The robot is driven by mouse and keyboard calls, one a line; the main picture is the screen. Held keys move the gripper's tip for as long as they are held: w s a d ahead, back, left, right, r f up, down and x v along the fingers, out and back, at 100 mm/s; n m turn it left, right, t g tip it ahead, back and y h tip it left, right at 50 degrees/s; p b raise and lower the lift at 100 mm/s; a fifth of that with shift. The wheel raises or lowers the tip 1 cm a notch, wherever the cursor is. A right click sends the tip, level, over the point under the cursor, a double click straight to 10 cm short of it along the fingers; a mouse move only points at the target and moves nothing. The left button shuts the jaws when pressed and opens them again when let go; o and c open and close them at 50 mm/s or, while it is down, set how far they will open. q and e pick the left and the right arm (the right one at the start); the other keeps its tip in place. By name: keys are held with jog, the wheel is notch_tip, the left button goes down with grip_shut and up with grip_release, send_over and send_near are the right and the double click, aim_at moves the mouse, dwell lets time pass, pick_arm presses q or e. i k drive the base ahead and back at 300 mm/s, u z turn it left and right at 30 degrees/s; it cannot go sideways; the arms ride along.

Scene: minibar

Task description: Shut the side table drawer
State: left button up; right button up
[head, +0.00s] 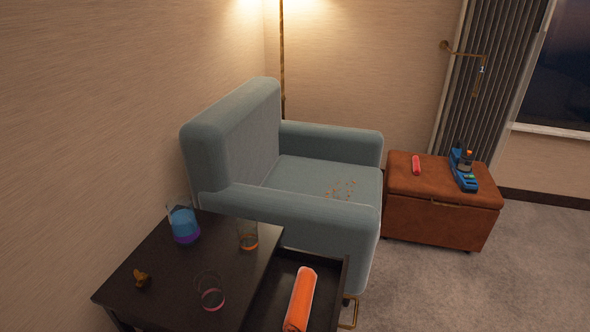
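The dark side table (178,277) stands at the lower left, beside a blue-grey armchair. Its drawer (341,283) is pulled out toward the right of the picture. A brass handle (350,311) shows at the drawer's front, near the bottom edge of the view. The near end of the drawer is cut off by the frame. Neither of my grippers is in the head view.
On the table top stand a blue-and-purple glass (183,224), two clear glasses (247,235) (210,292) and a small golden object (141,278). The armchair (300,207) is close behind the drawer. A brown ottoman (440,213) stands to the right. Carpet (440,285) right of the drawer is clear.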

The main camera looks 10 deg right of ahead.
aim_at(267, 312)
jog(key=u, duration=1)
jog(key=k, duration=0.65)
jog(key=z, duration=1.35)
jog(key=i, duration=0.5)
jog(key=u, duration=0.1)
jog(key=k, duration=0.6)
jog(key=z, duration=0.35)
jog(key=i, duration=1.05)
jog(key=u, duration=0.45)
